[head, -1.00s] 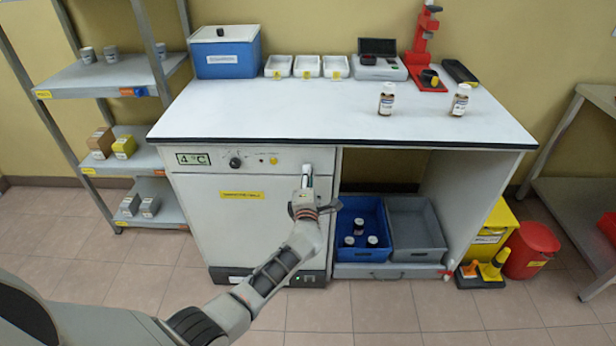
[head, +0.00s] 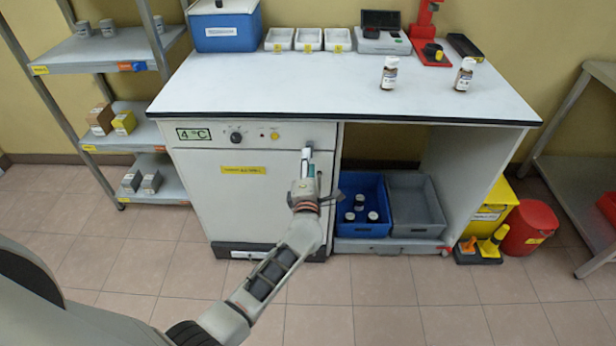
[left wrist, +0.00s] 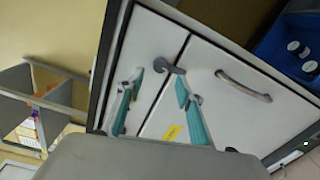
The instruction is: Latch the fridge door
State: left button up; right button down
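The white fridge door (head: 235,200) with a yellow label looks closed under the bench. My left gripper (head: 306,155) is at the upper right corner of the door, in front of the seam below the control panel. In the left wrist view, its teal fingers (left wrist: 158,80) are spread open. The small dark latch (left wrist: 168,67) lies just beyond and between the fingertips, its lever reaching across the seam toward the door; I cannot tell whether a finger touches it. A grey bar handle (left wrist: 243,86) is on the door beyond the right finger. My right gripper is out of view.
The control panel (head: 200,134) has a 4 °C display and a knob. Right of the fridge, a blue crate (head: 362,230) with several jars and a grey crate (head: 415,208) sit under the bench (head: 300,90). The floor in front is clear.

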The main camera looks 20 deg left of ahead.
pick_arm(q)
jog(key=v, duration=0.6)
jog(key=shift+s, duration=0.15)
jog(key=s+f+m+g+h+p, duration=0.1)
jog(key=s+f+m, duration=0.3)
jog(key=s+m, duration=0.5)
jog(key=s+f+m+g+h, duration=0.3)
jog(key=s+m, duration=0.6)
jog(key=s, duration=0.3)
jog(key=s+f+m+g+h+p, duration=0.1)
jog(key=s+f+m+g+h, duration=0.1)
jog(key=s+f+m, duration=0.4)
jog(key=s+m+h, duration=0.1)
jog(key=s+m, duration=0.3)
jog(key=s, duration=0.1)
jog(key=shift+a+p, duration=0.25)
jog(key=shift+p, duration=0.1)
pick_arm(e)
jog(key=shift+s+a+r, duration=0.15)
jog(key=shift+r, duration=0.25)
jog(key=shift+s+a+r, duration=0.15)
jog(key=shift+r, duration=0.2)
pick_arm(q)
jog(key=shift+w, duration=0.1)
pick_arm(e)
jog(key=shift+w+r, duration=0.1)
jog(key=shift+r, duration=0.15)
